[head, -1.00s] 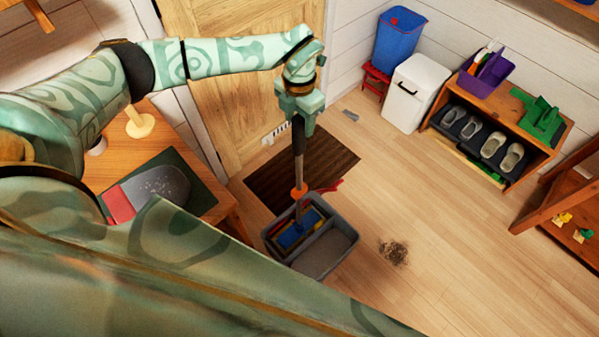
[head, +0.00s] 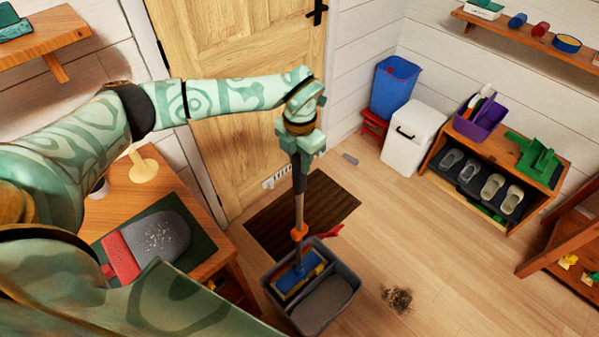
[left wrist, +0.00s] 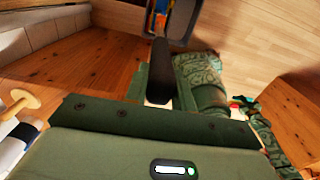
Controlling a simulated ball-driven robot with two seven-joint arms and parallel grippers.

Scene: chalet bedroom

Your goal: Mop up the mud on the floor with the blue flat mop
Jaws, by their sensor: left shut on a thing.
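My left gripper (head: 300,147) is shut on the upper handle of the blue flat mop (head: 299,212), which stands nearly upright. The handle's dark grip also shows in the left wrist view (left wrist: 160,72). The mop's blue flat head is down inside the grey two-part bucket (head: 341,300), in the compartment with yellow and red parts. Whether it touches the bottom I cannot tell. The mud (head: 397,299) is a dark brown patch on the wooden floor, to the right of the bucket and apart from it.
A dark mat (head: 325,200) lies behind the bucket. A wooden table (head: 130,196) with a dustpan-like red and grey thing is at left. A white bin (head: 410,137), blue bin (head: 393,90) and shoe rack (head: 540,204) line the back right. Floor around the mud is clear.

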